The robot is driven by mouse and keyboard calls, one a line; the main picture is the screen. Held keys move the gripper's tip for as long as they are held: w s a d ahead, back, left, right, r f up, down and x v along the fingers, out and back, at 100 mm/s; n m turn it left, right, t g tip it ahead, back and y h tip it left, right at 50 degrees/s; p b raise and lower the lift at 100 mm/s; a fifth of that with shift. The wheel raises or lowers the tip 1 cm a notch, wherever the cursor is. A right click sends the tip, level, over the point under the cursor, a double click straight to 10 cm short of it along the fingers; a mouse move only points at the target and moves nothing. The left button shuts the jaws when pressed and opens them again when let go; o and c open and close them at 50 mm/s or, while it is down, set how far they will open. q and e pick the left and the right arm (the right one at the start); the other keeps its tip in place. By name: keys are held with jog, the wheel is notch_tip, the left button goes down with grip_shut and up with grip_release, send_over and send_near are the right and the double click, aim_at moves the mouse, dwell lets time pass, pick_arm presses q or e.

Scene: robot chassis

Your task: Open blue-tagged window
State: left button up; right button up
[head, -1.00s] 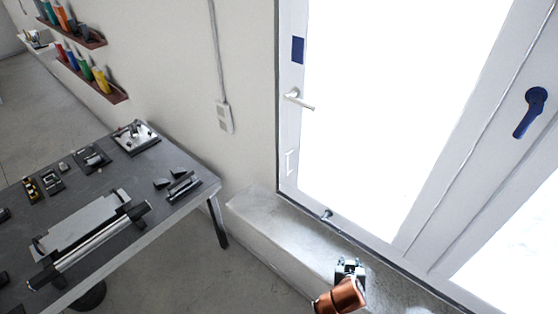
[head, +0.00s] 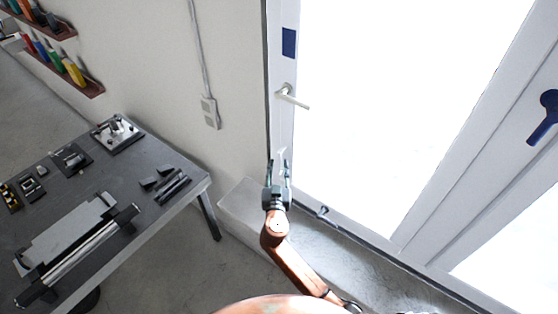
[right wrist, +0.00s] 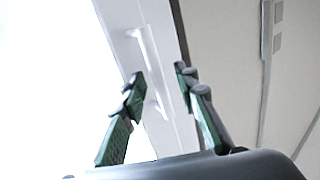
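The blue tag (head: 289,43) is on the white frame of the window (head: 283,70) in the head view. A white lever handle (head: 292,97) sticks out to the right below the tag. A slim white pull bar (head: 282,152) is lower on the same frame and partly hidden by my gripper. My right gripper (head: 279,164) is open and empty, in front of the frame's lower left part. In the right wrist view, the pull bar (right wrist: 148,62) shows beyond the parted fingers (right wrist: 161,76), nearer the left finger. Contact cannot be told. My left gripper is not in view.
A grey sill (head: 345,250) runs below the window. A blue handle (head: 543,118) is on the neighbouring frame at right. A grey workbench (head: 150,210) with several parts stands at left. A white wall box (head: 210,113) and bin shelves (head: 85,85) are on the wall.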

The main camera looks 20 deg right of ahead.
jog(key=shift+x, duration=0.85)
jog(key=shift+w+d, duration=0.15)
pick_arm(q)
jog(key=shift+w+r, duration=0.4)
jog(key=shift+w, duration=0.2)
pick_arm(e)
grip_shut()
